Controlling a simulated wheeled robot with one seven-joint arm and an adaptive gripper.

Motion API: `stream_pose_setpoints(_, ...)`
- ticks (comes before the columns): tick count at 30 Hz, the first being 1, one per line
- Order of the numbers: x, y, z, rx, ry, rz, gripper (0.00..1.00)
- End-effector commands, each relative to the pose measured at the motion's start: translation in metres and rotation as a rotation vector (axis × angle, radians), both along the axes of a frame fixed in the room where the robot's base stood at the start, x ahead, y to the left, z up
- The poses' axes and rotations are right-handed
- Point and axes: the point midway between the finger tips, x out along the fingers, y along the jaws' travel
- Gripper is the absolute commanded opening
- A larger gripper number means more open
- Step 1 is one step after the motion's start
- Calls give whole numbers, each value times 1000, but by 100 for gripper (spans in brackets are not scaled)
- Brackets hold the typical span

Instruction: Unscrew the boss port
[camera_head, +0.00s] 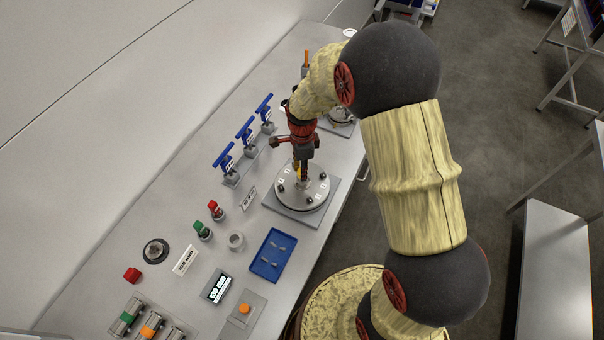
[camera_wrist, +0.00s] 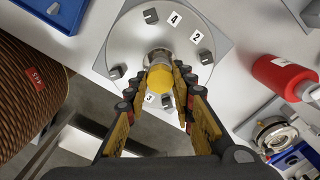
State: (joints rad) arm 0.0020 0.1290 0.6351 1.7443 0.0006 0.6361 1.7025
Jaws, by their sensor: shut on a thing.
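The boss port (camera_wrist: 161,78) has a yellow head on a metal neck in the wrist view. It stands at the middle of a round grey flange plate (camera_wrist: 121,40) with several bolts and number labels. My gripper (camera_wrist: 164,70) is shut on the boss port, one finger on each side of the yellow head. In the head view, my gripper (camera_head: 301,170) points down at the flange plate (camera_head: 317,193), and its fingers mostly hide the boss port.
A blue tray (camera_head: 264,267) with small parts lies in front of the flange on the grey bench. Blue-handled valves (camera_head: 245,130) stand to its left. A red cylinder (camera_wrist: 284,78) is at the right in the wrist view. Buttons and a display (camera_head: 217,287) sit nearer.

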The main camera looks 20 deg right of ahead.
Motion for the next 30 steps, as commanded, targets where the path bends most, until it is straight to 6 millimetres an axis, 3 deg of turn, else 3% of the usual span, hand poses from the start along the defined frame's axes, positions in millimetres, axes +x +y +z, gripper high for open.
stream_pose_setpoints(14, 6, -1, 3, -2, -15, 99, 0)
stream_pose_setpoints(24, 6, -2, 4, -4, -15, 469, 0)
stream_pose_setpoints(30, 7, -2, 4, -5, -15, 524, 0)
